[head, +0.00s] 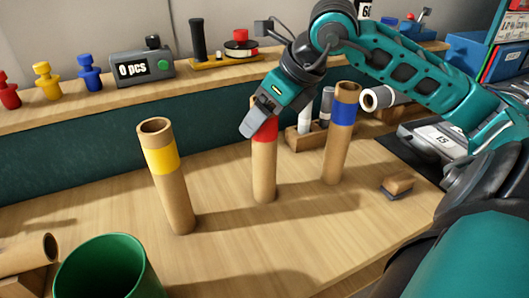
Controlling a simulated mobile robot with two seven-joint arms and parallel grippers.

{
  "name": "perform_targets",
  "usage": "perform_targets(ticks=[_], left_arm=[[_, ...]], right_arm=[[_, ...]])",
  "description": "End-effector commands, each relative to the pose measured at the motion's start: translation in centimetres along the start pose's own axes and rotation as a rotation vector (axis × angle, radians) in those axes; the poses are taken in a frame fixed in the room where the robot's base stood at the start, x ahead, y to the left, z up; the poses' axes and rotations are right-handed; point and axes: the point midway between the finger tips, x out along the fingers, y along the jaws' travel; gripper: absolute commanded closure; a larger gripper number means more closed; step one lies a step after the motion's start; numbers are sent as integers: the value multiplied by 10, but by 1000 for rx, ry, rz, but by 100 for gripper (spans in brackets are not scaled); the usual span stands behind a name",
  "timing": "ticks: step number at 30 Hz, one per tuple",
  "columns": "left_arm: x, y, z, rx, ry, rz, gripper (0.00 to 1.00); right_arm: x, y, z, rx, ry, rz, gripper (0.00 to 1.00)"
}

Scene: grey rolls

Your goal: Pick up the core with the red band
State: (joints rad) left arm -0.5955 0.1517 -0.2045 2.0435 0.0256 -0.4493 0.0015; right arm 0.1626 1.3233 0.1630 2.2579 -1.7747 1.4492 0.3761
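The core with the red band (264,170) is a brown cardboard tube standing on the wooden table in the middle of the head view. Its red band is partly visible near the top, and its upper end is hidden by my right gripper (258,119). The gripper reaches down from the upper right, with its grey fingertips at the top of this core. I cannot tell whether the fingers are open or closed around it. A core with a yellow band (172,190) stands to the left, and one with a blue band (337,150) to the right. My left gripper is not in view.
A green bin (100,268) stands at the front left, beside another tube (28,256) lying on wood. A brush-like block (398,184) lies at the right. A wooden holder (302,138) stands behind. A back shelf holds a counter (143,68). The table's front middle is clear.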

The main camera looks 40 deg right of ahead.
Motion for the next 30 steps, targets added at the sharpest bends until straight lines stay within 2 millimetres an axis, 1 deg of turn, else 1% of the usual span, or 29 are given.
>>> perform_targets(ticks=[1,2,20,21,30], left_arm=[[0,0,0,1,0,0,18],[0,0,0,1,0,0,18],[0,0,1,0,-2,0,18],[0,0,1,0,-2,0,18],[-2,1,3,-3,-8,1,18]], right_arm=[[0,0,0,0,0,0,29],[0,0,0,0,0,0,32],[0,0,0,0,0,0,90],[0,0,0,0,-1,0,92],[-3,0,2,0,-1,-1,92]])
